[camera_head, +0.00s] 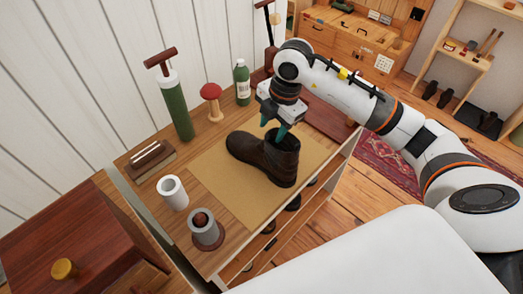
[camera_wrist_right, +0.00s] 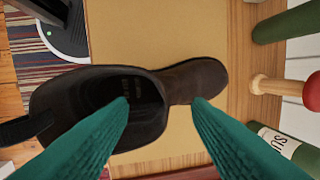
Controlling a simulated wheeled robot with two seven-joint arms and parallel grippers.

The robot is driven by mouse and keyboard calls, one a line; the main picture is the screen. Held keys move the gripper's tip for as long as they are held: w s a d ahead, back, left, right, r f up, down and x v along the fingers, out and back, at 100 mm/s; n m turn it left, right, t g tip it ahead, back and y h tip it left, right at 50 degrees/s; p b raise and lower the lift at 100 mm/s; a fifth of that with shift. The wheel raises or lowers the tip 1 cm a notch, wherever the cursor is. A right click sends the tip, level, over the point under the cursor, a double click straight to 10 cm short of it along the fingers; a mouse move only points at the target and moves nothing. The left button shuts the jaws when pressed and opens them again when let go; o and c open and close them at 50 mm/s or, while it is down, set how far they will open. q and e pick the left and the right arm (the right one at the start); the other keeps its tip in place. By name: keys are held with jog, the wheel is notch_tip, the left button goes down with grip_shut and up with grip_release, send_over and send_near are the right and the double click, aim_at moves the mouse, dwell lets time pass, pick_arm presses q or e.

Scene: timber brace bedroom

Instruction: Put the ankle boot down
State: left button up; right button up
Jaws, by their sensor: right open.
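The dark brown ankle boot (camera_head: 262,160) stands upright on a tan mat (camera_head: 220,165) on the wooden bench top, toe to the left. My right gripper (camera_head: 276,136) is above the boot's shaft with its teal fingers pointing down. In the right wrist view the boot (camera_wrist_right: 190,80) lies beneath the open fingers (camera_wrist_right: 160,102). One fingertip is over the dark shaft opening and the other is over the front of the ankle. Nothing is visibly clamped between them; whether either touches the leather I cannot tell. My left gripper is not in view.
A green pump (camera_head: 177,108), a red-topped mushroom form (camera_head: 211,98) and a green bottle (camera_head: 242,83) stand behind the mat. A brush (camera_head: 151,157), a white cup (camera_head: 173,193) and a grey pot (camera_head: 206,231) stand left. The mat's left part is bare.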

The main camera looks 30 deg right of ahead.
aim_at(269, 131)
jog(key=f, duration=0.2)
jog(key=a+f+p, duration=0.1)
jog(key=shift+w+f, duration=0.25)
jog(key=shift+w, duration=0.05)
jog(key=shift+w+f, duration=0.1)
jog(key=shift+f, duration=0.4)
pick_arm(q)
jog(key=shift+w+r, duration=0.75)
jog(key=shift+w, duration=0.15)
pick_arm(e)
jog(key=shift+c, duration=1.4)
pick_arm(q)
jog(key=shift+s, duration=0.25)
pick_arm(e)
grip_shut()
jog(key=shift+r, duration=0.1)
